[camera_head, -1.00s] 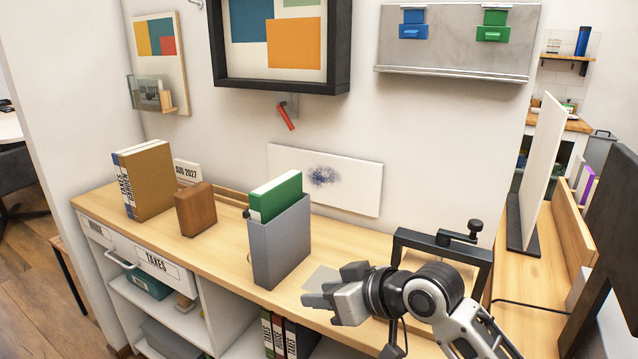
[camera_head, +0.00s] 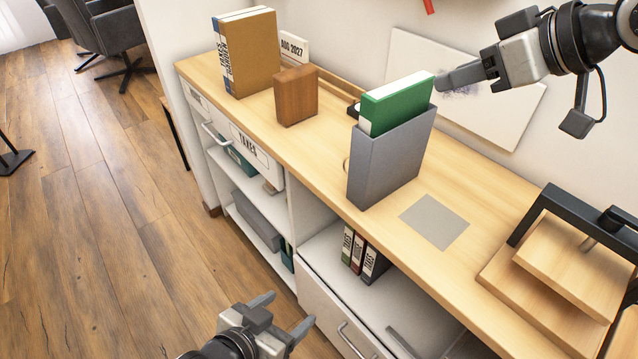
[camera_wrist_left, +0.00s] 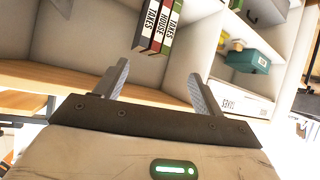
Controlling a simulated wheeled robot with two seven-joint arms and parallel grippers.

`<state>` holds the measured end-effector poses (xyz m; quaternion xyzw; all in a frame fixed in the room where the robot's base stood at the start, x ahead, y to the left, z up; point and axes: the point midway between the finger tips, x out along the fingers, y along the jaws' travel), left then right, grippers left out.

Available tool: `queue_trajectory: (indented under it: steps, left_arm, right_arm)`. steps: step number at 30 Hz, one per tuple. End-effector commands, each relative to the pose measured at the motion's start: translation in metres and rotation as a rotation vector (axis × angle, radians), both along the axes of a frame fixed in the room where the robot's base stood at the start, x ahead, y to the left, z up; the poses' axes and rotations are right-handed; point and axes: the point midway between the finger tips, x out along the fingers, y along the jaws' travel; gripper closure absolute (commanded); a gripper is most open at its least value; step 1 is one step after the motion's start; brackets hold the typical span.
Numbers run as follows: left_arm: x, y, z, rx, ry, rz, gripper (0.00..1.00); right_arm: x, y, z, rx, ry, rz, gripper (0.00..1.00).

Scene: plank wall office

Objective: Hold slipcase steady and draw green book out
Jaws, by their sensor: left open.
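The grey slipcase (camera_head: 385,163) stands upright on the wooden counter. The green book (camera_head: 398,104) sits in it, with its top part and white page edge rising above the slipcase's rim. My right gripper (camera_head: 440,83) comes in from the upper right, its fingers pointing left at the top corner of the green book. I cannot tell whether it touches the book, or how wide its jaws are. My left gripper (camera_head: 292,309) is low, in front of the counter and well away from the slipcase. It is open and empty; its two spread fingers also show in the left wrist view (camera_wrist_left: 159,90).
A wooden block (camera_head: 296,95) and brown binders (camera_head: 250,55) stand left of the slipcase. A grey flat square (camera_head: 434,221) lies to its right, before a black-framed wooden stand (camera_head: 570,265). Shelves below hold several labelled binders (camera_head: 362,254). The counter (camera_head: 330,160) is clear in front of the block.

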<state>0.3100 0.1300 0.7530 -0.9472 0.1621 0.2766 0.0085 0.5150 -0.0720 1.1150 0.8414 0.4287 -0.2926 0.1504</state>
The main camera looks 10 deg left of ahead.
Motion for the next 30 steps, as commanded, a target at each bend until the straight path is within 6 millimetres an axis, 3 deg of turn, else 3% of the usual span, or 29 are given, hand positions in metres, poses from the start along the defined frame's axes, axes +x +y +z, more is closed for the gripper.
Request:
queue_trajectory:
  steps: [7,13,22,26,30]
  left_arm:
    - [0.046,-0.042,0.073,-0.141,-0.302,-0.269,0.31]
    - [0.070,-0.038,0.117,-0.208,-0.462,-0.363,0.31]
    - [0.096,-0.006,0.139,-0.200,-0.526,-0.329,0.31]
    - [0.104,-0.006,0.141,-0.199,-0.531,-0.317,0.31]
    - [0.118,-0.019,0.142,-0.205,-0.531,-0.317,0.31]
  right_arm:
    - [0.000,0.000,0.000,0.001,0.000,-0.001,0.64]
    - [0.000,0.000,0.000,0.001,0.000,-0.001,0.64]
    - [0.000,0.000,0.000,0.001,0.000,-0.001,0.64]
    - [0.000,0.000,0.000,0.001,0.000,-0.001,0.64]
    - [0.000,0.000,0.000,0.001,0.000,-0.001,0.64]
